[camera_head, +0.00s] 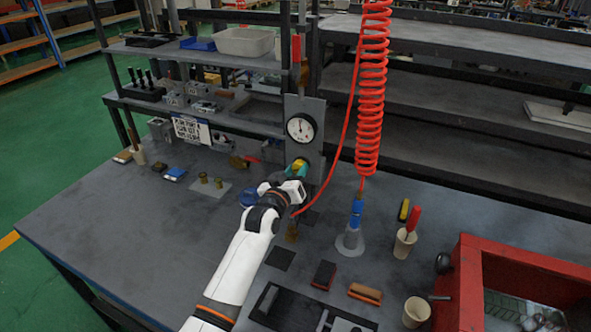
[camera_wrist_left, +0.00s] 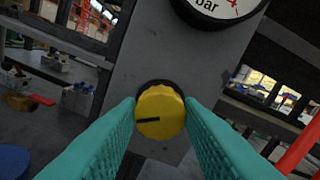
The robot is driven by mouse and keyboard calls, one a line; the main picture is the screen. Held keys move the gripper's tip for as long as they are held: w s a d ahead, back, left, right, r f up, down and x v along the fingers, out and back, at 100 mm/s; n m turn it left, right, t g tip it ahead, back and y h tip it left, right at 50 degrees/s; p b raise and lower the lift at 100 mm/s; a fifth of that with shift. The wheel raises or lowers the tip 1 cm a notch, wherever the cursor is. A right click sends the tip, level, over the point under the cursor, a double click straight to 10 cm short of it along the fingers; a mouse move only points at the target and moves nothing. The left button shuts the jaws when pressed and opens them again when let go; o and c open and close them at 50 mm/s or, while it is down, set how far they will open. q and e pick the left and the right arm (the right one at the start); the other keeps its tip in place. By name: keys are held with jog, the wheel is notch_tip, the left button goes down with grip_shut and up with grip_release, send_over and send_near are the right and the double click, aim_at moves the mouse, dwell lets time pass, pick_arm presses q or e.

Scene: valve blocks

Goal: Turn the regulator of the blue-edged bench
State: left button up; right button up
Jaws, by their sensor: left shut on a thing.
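The regulator is a grey upright panel (camera_head: 316,110) on the bench (camera_head: 120,215), with a round white gauge (camera_head: 301,128) above a yellow knob (camera_wrist_left: 160,112). In the left wrist view the knob is ribbed, and its black mark points left and slightly down. My left gripper (camera_head: 297,168) reaches the panel from the front. Its teal fingers (camera_wrist_left: 160,125) lie on both sides of the knob, shut on it. My right gripper is not in view.
A red coiled hose (camera_head: 372,90) hangs just right of the panel. A red box (camera_head: 462,290) stands at the right front. Small parts and cups lie around. The left bench top is largely clear.

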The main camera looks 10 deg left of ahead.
pick_arm(q)
jog(key=n, duration=0.3)
jog(key=shift+n+p, duration=0.3)
jog(key=shift+p, duration=0.05)
jog(key=shift+f+n, duration=0.1)
jog(key=shift+n, duration=1.5)
jog(key=o, duration=1)
jog(key=shift+s, duration=0.1)
jog(key=s, duration=0.4)
jog(key=s+a, duration=0.1)
jog(key=s, duration=0.2)
jog(key=s+a, duration=0.1)
jog(key=s, duration=0.3)
jog(key=shift+s+a+b, duration=0.1)
jog(key=shift+s+b, duration=0.2)
